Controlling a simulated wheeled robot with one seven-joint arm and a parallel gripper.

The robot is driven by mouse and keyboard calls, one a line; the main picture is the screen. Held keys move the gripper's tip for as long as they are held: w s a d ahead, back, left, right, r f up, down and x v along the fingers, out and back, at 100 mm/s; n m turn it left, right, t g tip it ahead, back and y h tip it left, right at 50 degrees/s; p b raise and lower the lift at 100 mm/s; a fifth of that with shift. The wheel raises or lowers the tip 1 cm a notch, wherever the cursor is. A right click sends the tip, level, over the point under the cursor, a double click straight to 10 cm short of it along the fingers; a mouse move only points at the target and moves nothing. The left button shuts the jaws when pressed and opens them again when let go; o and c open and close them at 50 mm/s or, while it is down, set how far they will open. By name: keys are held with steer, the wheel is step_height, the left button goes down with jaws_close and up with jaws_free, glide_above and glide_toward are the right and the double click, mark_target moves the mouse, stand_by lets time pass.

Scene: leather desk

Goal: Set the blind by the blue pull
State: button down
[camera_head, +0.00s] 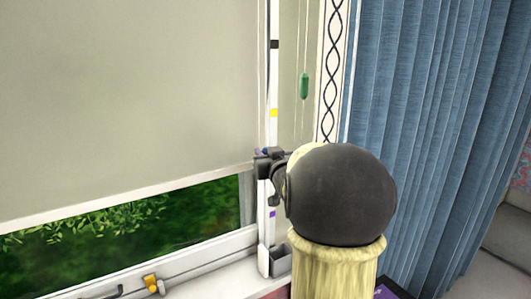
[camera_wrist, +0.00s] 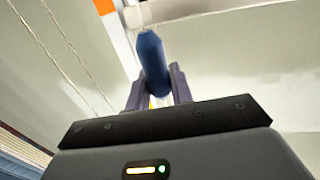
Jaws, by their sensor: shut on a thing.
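The beige blind (camera_head: 130,90) hangs partly down over the window, its bottom edge slanting across the head view above a strip of greenery. My gripper (camera_wrist: 152,92) is shut on the blue pull (camera_wrist: 152,55), which stands up between the two fingers in the wrist view. In the head view my gripper (camera_head: 265,158) is beside the white upright strip, and its own wrist hides most of the pull. The strip (camera_head: 273,80) carries black, yellow and purple marks. A green pull (camera_head: 304,86) hangs freely to the right of the strip.
A blue curtain (camera_head: 420,120) hangs at the right, close to my arm. The window sill (camera_head: 215,275) runs below, with a yellow-orange latch (camera_head: 151,283) and a small grey box (camera_head: 280,260) at the strip's foot. Thin cords (camera_wrist: 65,50) show at the wrist view's left.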

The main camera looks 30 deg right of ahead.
step_height(320, 180, down, 8)
steer(key=b, duration=0.5)
steer(key=shift+b, duration=0.35)
steer(key=c, duration=1.3)
jaws_free()
steer(key=shift+r, duration=0.1)
steer(key=shift+s, duration=0.1)
steer(key=b+v, duration=0.2)
steer(key=v, duration=1.5)
steer(key=shift+s, duration=0.15)
